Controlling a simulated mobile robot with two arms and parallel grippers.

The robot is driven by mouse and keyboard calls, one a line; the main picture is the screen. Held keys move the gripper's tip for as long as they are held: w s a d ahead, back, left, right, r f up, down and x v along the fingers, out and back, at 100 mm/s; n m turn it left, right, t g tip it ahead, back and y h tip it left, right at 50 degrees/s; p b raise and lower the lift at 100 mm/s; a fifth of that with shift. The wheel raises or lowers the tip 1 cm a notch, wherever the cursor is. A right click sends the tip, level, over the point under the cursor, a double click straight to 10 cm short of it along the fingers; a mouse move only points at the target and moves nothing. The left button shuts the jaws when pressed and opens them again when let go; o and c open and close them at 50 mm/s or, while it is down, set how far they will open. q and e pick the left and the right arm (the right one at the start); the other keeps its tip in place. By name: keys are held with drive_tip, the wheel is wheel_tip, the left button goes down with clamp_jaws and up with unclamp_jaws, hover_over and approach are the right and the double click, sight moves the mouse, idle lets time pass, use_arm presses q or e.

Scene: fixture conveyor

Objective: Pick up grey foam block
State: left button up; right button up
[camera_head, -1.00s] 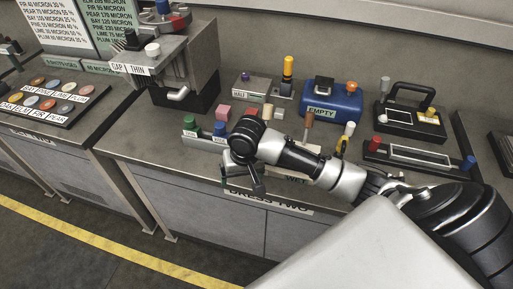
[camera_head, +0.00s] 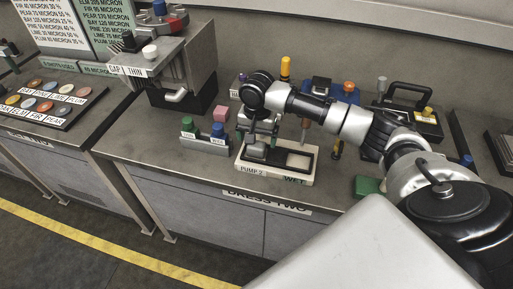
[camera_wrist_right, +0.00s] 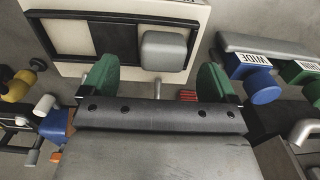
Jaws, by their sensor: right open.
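My right gripper (camera_head: 262,131) is above the block in the head view. In the wrist view my right gripper (camera_wrist_right: 158,75) is open and empty, its green-padded fingers on either side of the block's line. I cannot tell how far the fingertips are above it. My left gripper is out of view.
A grey holder (camera_head: 203,144) with green and blue knobs stands close left of the tray. Behind it is a pink cube (camera_head: 220,114). A green block (camera_head: 367,186) lies to the right. A gauge machine (camera_head: 185,70) stands at the back left. The bench front left is clear.

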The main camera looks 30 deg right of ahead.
sight(255, 147)
drive_tip(key=f, duration=0.2)
drive_tip(key=a+f, duration=0.1)
drive_tip(key=shift+s+f+p, duration=0.1)
drive_tip(key=shift+f+p, duration=0.3)
drive_tip(key=shift+f, duration=0.5)
drive_tip(key=c, duration=1)
drive_tip(key=shift+r, duration=0.2)
